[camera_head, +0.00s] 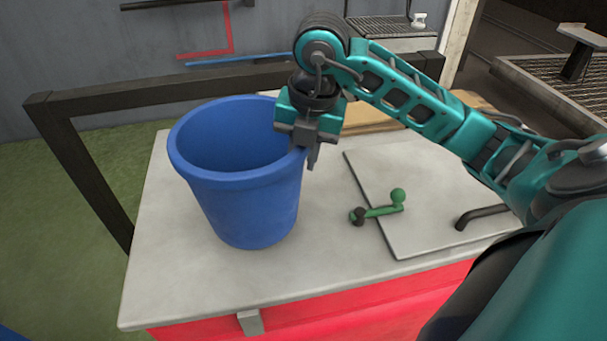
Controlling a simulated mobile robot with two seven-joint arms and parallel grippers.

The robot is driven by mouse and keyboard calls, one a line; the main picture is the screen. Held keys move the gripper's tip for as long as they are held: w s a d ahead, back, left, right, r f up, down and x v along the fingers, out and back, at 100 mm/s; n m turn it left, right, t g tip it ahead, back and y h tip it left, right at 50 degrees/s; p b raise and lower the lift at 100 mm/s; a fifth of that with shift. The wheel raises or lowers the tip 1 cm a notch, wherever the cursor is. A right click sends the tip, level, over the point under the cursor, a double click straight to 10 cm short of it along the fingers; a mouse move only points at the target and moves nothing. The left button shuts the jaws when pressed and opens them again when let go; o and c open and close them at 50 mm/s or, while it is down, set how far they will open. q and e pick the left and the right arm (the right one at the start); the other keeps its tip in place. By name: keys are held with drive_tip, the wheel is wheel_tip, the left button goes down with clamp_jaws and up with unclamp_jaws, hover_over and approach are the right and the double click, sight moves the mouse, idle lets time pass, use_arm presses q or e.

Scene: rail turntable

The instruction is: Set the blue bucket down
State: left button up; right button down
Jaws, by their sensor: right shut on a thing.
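The blue bucket (248,208) is upright over the left part of a pale grey worktop on a red cabinet. Its open mouth faces up and it looks empty inside, though the bottom is hidden. My right gripper (308,150) points down at the bucket's right rim and is shut on that rim. From this view I cannot tell for sure whether the bucket's base touches the worktop (175,285). My left gripper is not in view.
A dark curved handle (482,214) is at the right. A dark rail frame (150,95) runs behind and left. The worktop's front left is clear.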

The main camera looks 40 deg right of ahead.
drive_tip(key=shift+f, duration=2.05)
drive_tip(key=shift+f+b, duration=0.15)
drive_tip(key=shift+b, duration=0.2)
drive_tip(key=c, duration=1)
unclamp_jaws()
drive_tip(key=shift+r, duration=0.2)
drive_tip(key=r, duration=0.4)
drive_tip(key=s+r+p, duration=0.1)
drive_tip(key=r, duration=0.2)
drive_tip(key=s+r+p, duration=0.1)
drive_tip(key=r, duration=0.3)
drive_tip(key=shift+r, duration=0.35)
